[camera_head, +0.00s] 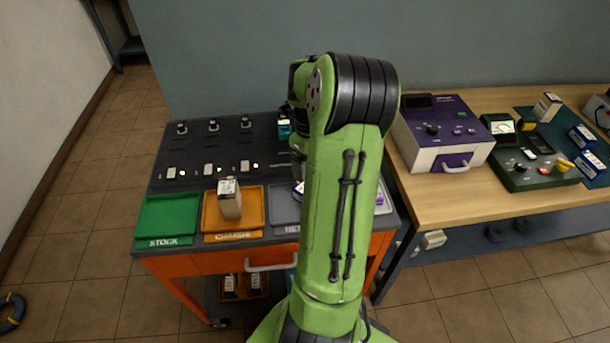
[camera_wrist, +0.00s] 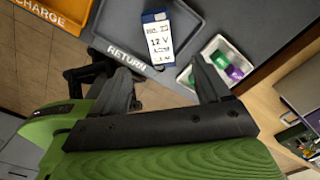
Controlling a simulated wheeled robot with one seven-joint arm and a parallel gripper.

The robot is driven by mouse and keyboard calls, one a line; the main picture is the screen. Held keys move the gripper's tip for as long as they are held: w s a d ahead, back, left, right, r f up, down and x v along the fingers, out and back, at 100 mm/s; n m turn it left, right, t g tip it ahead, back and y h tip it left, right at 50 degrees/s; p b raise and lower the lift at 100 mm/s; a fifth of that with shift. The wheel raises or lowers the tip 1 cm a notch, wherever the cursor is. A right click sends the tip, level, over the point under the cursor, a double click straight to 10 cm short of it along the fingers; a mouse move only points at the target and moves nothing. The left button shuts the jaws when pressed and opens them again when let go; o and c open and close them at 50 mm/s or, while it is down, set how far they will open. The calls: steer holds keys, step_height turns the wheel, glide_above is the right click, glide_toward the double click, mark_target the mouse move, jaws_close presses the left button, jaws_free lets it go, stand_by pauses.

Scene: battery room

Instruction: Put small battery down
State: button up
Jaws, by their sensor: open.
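The small battery (camera_wrist: 158,42), white-labelled "12 V" with a blue end, is at the grey RETURN tray (camera_wrist: 110,20) in the wrist view. Its lower end is close to the tray's front rim. I cannot tell for sure whether it lies or stands. My gripper (camera_wrist: 160,72) is open, its two black fingers spread to either side of the battery's near end, with visible gaps. In the head view my green arm hides the gripper and most of the RETURN tray (camera_head: 284,203).
Left of it are the orange CHARGE tray (camera_head: 256,220) with a tan battery (camera_head: 230,200) and the empty green STOCK tray (camera_head: 168,215). A white bin (camera_wrist: 198,73) with green and purple items sits right of the RETURN tray. A purple device (camera_head: 440,135) stands on the wooden bench.

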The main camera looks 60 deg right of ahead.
steer(key=w+a+r+n+t+h, duration=0.1)
steer(key=w+a+r+n, duration=0.1)
steer(key=a+r+n, duration=0.45)
steer(key=w+a+r+n+h, duration=0.15)
steer(key=a+r+n, duration=0.25)
steer(key=a+n, duration=0.55)
steer(key=s+a+r+n+t+y, duration=0.1)
steer(key=s+a+n+t, duration=0.1)
steer(key=s+a+n, duration=0.3)
steer(key=s+a+r+n+t+y, duration=0.1)
steer(key=s+a+n, duration=0.4)
steer(key=a+n, duration=0.6)
steer(key=r+n+t, duration=0.1)
steer(key=n, duration=0.3)
steer(key=shift+a+n+t, duration=0.3)
steer(key=shift+a+n, duration=0.1)
steer(key=shift+y, duration=0.25)
steer(key=shift+c, duration=0.2)
